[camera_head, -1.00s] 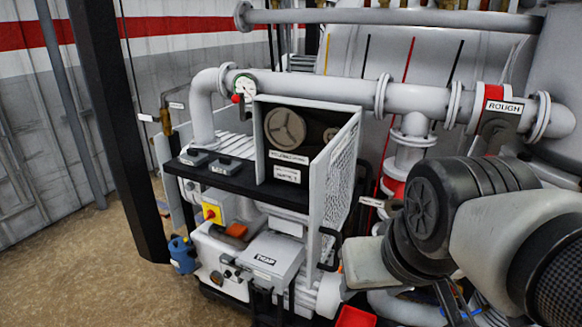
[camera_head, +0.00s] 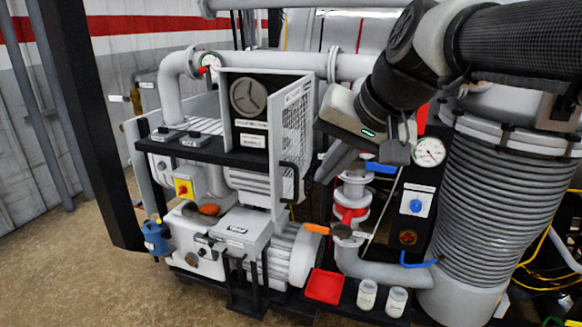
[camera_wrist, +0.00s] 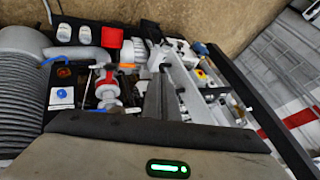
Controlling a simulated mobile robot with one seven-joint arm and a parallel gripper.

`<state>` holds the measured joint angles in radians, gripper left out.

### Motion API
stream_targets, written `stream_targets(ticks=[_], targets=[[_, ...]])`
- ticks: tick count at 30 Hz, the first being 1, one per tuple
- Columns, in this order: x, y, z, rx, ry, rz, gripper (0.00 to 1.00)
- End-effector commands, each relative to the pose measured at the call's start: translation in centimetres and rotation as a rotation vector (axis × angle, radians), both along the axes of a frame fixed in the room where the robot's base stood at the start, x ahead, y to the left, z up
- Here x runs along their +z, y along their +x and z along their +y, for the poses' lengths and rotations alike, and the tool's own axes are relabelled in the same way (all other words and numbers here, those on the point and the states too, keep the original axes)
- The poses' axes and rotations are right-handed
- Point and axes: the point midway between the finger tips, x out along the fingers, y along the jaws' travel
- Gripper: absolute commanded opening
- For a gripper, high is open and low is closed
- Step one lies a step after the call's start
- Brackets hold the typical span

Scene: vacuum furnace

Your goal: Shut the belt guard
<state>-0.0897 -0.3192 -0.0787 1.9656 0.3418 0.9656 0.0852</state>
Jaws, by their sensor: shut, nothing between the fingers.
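The belt guard (camera_head: 297,115) is a light grey mesh door on the right of the pump's pulley housing in the head view. It stands swung open, so the spoked pulley (camera_head: 248,97) is exposed. A black handle (camera_head: 290,182) is at the guard's lower free edge. My gripper (camera_head: 326,172) is shut and empty, to the right of the guard and handle and apparently apart from them. In the wrist view my gripper's fingers (camera_wrist: 161,82) are together and point toward the pump area.
A corrugated grey hose (camera_head: 490,210) and a pressure gauge (camera_head: 429,152) stand to the right. A red tray (camera_head: 324,286) and two white jars (camera_head: 381,299) sit low in front. A black post (camera_head: 85,120) rises at the left. Open floor lies at the front left.

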Motion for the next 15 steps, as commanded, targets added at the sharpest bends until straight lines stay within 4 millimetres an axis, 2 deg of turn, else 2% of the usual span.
stream_targets(ticks=[3, 8, 15], targets=[[0.0, 1.1, 0.5, -0.004, 0.027, 0.000, 0.00], [-0.3, 1.8, 0.9, -0.005, 0.034, 0.002, 0.00], [-3.9, 3.8, 2.3, -0.004, 0.033, 0.005, 0.00]])
